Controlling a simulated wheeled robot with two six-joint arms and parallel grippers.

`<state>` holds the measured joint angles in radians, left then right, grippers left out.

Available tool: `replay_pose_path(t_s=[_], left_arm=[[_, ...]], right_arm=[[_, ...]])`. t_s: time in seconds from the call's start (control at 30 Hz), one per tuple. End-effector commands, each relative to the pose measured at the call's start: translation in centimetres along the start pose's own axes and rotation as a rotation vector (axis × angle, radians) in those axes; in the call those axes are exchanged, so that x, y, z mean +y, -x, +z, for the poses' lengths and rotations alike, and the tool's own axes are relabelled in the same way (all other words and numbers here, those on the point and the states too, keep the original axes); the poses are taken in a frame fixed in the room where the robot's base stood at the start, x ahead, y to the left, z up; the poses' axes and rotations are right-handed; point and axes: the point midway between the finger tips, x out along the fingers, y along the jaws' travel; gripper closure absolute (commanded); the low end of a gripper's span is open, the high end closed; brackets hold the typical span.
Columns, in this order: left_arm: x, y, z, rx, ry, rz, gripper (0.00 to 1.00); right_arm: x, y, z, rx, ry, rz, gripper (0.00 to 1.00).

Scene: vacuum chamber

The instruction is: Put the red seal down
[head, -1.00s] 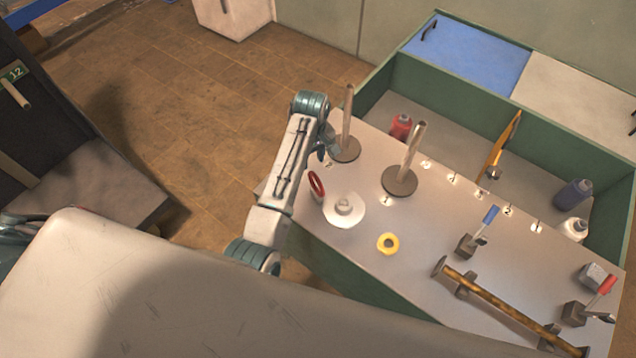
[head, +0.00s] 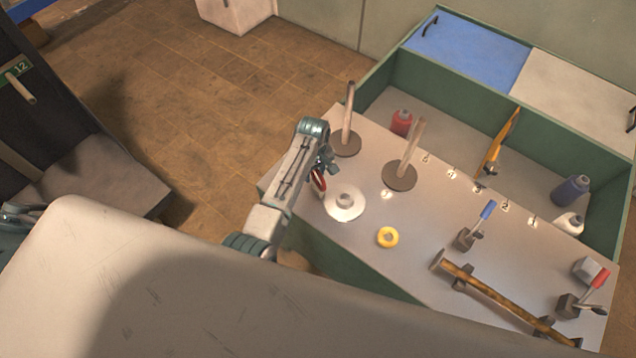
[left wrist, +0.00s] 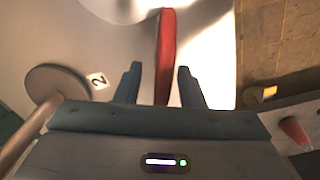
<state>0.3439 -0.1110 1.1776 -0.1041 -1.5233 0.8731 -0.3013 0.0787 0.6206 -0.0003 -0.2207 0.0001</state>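The red seal (head: 319,180) is a thin ring seen nearly edge-on at the bench's left end, close beside a white disc with a grey hub (head: 333,207). In the left wrist view the red seal (left wrist: 166,50) appears as an upright red band between my fingers. My left gripper (head: 324,162) is right at the seal in the head view. Its two fingers (left wrist: 159,85) are apart, with a visible gap on each side of the seal. Whether the seal's lower edge touches the bench is hard to tell. My right gripper is not in view.
Two upright posts on round bases (head: 346,144) (head: 400,177) stand behind the disc. A yellow ring (head: 388,237) lies to the right. Blue-handled (head: 487,210) and red-handled (head: 600,279) clamps and a brown bar (head: 490,296) are further right. Bare bench lies around the yellow ring.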

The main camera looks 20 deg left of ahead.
Motion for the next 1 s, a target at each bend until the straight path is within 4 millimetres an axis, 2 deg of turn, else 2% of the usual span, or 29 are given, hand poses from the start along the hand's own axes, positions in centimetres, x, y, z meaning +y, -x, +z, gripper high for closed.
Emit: replay_pose_path(t_s=[0.03, 0.2, 0.67, 0.83, 0.93, 1.0], left_arm=[[0.0, 0.0, 0.0, 0.000, 0.000, 0.000, 0.68], [0.0, 0.0, 0.0, 0.000, 0.000, 0.000, 1.00], [0.0, 0.5, 0.0, 0.000, 0.000, 0.000, 1.00], [0.1, 1.9, -0.1, 0.002, 0.001, 0.002, 1.00], [0.1, 3.6, -0.1, 0.003, 0.001, 0.003, 1.00], [-1.4, 3.4, 0.8, 0.000, 0.002, -0.002, 1.00]], right_arm=[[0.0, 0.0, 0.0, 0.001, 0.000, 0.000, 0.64], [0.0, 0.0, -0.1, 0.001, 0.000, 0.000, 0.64], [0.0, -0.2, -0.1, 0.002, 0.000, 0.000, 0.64], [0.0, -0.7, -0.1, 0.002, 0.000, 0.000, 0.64], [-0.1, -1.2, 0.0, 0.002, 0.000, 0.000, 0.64], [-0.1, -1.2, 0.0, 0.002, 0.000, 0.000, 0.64]])
